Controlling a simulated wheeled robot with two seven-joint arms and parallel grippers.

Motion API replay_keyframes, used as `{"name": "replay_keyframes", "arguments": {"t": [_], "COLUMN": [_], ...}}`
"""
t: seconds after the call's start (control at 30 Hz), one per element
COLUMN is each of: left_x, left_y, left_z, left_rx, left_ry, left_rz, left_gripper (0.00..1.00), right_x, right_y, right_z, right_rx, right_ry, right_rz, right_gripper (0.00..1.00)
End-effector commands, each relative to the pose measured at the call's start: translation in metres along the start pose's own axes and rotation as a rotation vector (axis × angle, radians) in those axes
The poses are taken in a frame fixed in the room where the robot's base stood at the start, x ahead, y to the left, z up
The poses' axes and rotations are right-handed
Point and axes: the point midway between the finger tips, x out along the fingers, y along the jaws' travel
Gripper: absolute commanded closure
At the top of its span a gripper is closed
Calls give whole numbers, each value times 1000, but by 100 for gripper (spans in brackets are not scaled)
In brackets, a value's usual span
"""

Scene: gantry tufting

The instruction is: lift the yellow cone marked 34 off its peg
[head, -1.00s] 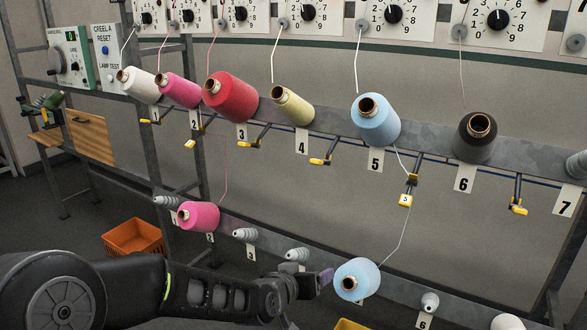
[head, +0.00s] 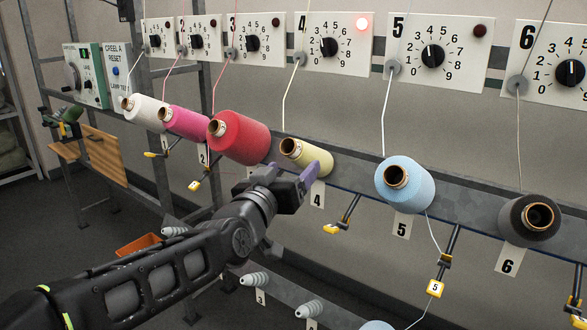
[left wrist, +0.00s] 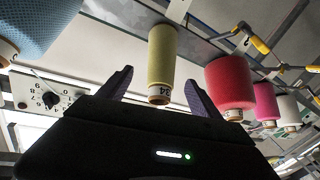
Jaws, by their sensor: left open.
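The yellow cone (head: 312,158) sits on the upper rail at position 4, its brown tube end facing out. In the left wrist view the yellow cone (left wrist: 162,55) shows the number 34 on its tube end. My left gripper (head: 293,178) is open just in front of and below the cone in the head view. In the left wrist view its two purple fingers (left wrist: 160,88) stand on either side of the cone's tube end, with gaps, not closed on it. The peg inside the cone is hidden. My right gripper is not in view.
A red cone (head: 240,138) stands left of the yellow one and a light blue cone (head: 410,183) right of it. A black cone (head: 530,220) is farther right. A dial panel (head: 333,45) above position 4 has a lit red lamp. Empty grey pegs (head: 254,280) line the lower rail.

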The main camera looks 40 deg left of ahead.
Motion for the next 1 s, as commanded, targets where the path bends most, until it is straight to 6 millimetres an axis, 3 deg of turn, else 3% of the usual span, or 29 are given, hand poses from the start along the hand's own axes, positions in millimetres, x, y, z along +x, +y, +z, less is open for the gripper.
{"name": "replay_keyframes", "arguments": {"t": [0.27, 0.7, 1.0], "left_x": [10, 70, 79], "left_y": [1, 1, 0], "left_z": [1, 0, 2], "left_rx": [-1, 0, -1], "left_ry": [-5, -5, -2], "left_rz": [1, 0, 1], "left_gripper": [26, 26, 26], "right_x": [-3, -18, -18], "right_y": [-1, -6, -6], "right_z": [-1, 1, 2], "right_rx": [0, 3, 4], "right_ry": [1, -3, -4], "right_rz": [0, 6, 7], "right_gripper": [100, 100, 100]}}
